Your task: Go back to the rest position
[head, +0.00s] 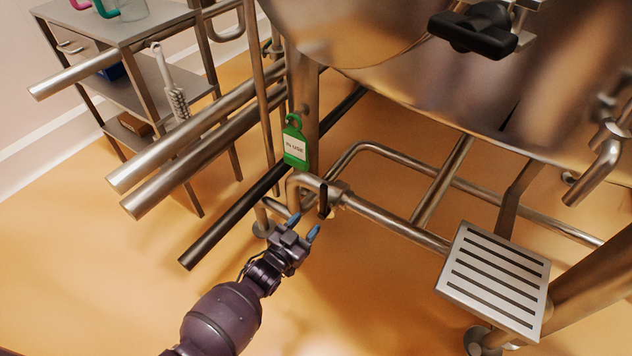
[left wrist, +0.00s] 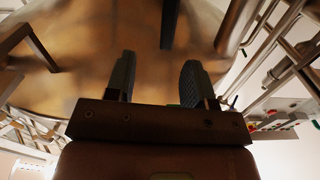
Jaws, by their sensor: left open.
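My left gripper (head: 304,226) is open and empty, with its two blue-grey fingertips apart. In the head view it sits low in the middle, just in front of a bent steel pipe (head: 372,210) with a dark upright handle (head: 324,198). I cannot tell whether the fingers touch the handle. In the left wrist view both fingers of the left gripper (left wrist: 155,82) show spread, with a dark bar (left wrist: 169,24) beyond the gap. My right gripper is not in view.
A green "IN USE" tag (head: 295,147) hangs by a steel post. Horizontal pipes (head: 190,150) and a shelf cart (head: 110,20) stand at left. The large steel hopper (head: 400,60) is overhead. A slotted step (head: 495,278) is at lower right. Orange floor (head: 370,300) is clear between.

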